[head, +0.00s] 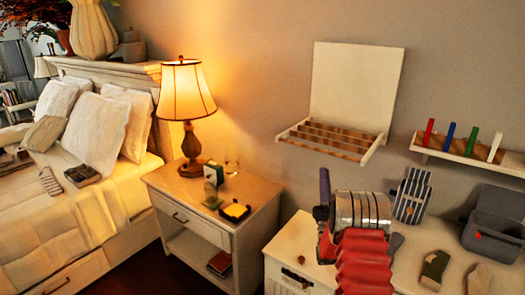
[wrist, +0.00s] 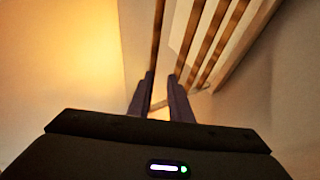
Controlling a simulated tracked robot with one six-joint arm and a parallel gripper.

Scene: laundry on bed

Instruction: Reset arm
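My arm (head: 362,250), with a red ribbed sleeve and a silver banded section, rises in front of the white dresser at the lower right of the head view. My gripper (head: 324,180) points up at its left side, with dark purple fingers. In the wrist view, my gripper (wrist: 161,77) has its two fingers apart with nothing between them. It faces the wall and the slatted wall shelf (wrist: 205,45). In the head view this shelf (head: 335,140) hangs above and behind the arm.
A nightstand (head: 215,210) with a lit lamp (head: 186,95) and small items stands left of the arm. The bed (head: 60,230) is far left. The dresser (head: 290,245) holds a striped item (head: 412,195) and a grey box (head: 495,225). A rack with coloured pegs (head: 465,152) hangs right.

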